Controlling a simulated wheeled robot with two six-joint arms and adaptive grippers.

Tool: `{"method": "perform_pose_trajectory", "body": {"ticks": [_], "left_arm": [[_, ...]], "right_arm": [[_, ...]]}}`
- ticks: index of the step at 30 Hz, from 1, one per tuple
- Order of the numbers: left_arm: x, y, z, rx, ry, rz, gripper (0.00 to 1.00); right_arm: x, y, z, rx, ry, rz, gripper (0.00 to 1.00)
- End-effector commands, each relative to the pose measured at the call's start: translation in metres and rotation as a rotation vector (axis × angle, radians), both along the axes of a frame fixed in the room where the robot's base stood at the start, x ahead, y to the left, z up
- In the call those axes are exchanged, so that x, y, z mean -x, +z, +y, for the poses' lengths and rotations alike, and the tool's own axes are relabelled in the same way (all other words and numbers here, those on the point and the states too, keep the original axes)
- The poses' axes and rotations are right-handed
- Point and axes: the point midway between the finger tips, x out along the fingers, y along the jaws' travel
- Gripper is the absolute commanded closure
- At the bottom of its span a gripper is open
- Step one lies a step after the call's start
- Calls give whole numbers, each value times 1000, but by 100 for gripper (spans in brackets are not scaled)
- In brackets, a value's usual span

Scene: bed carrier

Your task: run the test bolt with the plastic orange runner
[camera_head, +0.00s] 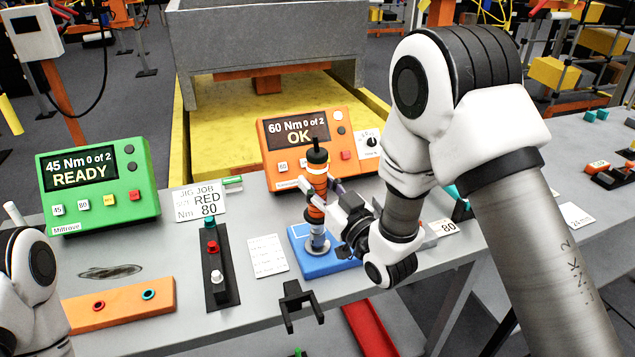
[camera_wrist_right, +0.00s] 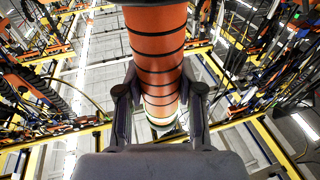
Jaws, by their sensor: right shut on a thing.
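The plastic orange runner (camera_head: 317,188), with a black top and dark rings, stands nearly upright above the blue test block (camera_head: 325,265) in the head view. Its lower end is at the silver test bolt fitting (camera_head: 318,246); I cannot tell exactly how they engage. My right gripper (camera_head: 338,205) comes from the right and is shut on the runner's body. In the right wrist view the orange ringed body (camera_wrist_right: 157,55) lies between my two fingers (camera_wrist_right: 160,105). My left arm shows only at the lower left edge; its gripper is not in view.
An orange controller (camera_head: 300,145) reads "60 Nm 0 of 2 OK". A green controller (camera_head: 95,185) reads "45 Nm 0 of 2 READY". A black button strip (camera_head: 216,262) and a dark forked bracket (camera_head: 297,303) are near the block.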

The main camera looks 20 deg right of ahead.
Motion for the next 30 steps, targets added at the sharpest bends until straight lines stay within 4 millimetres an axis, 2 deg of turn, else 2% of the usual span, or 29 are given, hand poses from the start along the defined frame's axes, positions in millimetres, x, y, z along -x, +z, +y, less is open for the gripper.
{"method": "perform_pose_trajectory", "body": {"ticks": [15,30], "left_arm": [[0,25,0,0,0,0,60],[0,43,0,0,0,0,60]], "right_arm": [[0,38,0,-1,0,-5,100],[-1,69,0,-1,0,-8,100]]}}
